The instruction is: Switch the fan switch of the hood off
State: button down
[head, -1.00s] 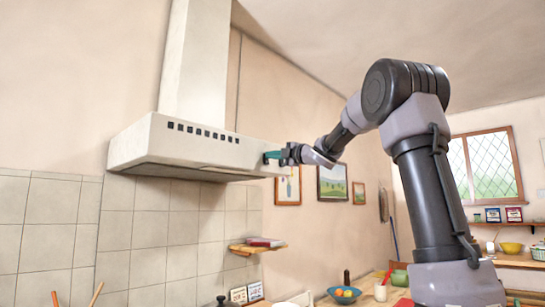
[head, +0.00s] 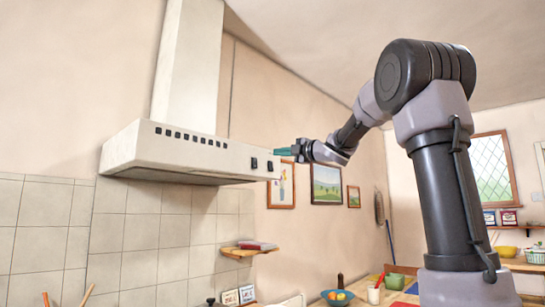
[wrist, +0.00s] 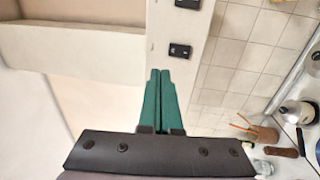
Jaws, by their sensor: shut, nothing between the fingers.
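The cream range hood (head: 215,160) hangs on the wall at left in the head view. Two dark switches, one nearer the hood's middle (head: 254,163) and one nearer its right end (head: 270,166), sit on its front face. In the wrist view the same switches show near the top edge (wrist: 187,3) and just beyond the fingertips (wrist: 179,51). I cannot tell which is the fan switch or how either is set. My gripper (head: 281,152), with teal fingers, is shut and empty by the hood's right end. In the wrist view its fingertips (wrist: 160,72) are apart from the nearer switch.
A row of dark vents (head: 190,136) runs along the hood's front. A small wooden shelf (head: 238,251) with a book is on the tiled wall below. Framed pictures (head: 326,184) hang behind my gripper. Counter items, including a kettle (wrist: 297,112), lie below. The air before the hood is clear.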

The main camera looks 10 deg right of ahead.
jog(key=v, duration=0.3)
jog(key=shift+s+d+r, duration=0.25)
jog(key=shift+s+r, duration=0.1)
jog(key=s+d+f+m+t+h, duration=0.1)
jog(key=s+d+f+m+h, duration=0.4)
jog(key=m, duration=0.5)
jog(key=s+d+f+m+h, duration=0.3)
jog(key=s+d+m+h, duration=0.15)
jog(key=m+h, duration=0.4)
jog(key=s+a+f+m+g+y, duration=0.2)
jog(key=s+a+f+m+g, duration=0.1)
jog(key=s+f, duration=0.8)
jog(key=s+a+f+m+g+y, duration=0.2)
jog(key=s+a+f+m+g, duration=0.2)
jog(key=s+f, duration=0.7)
jog(key=f+m+g, duration=0.1)
jog(key=m+g, duration=0.1)
jog(key=m, duration=0.1)
jog(key=shift+f+m, duration=0.3)
jog(key=shift+m, duration=0.05)
jog(key=shift+a, duration=0.15)
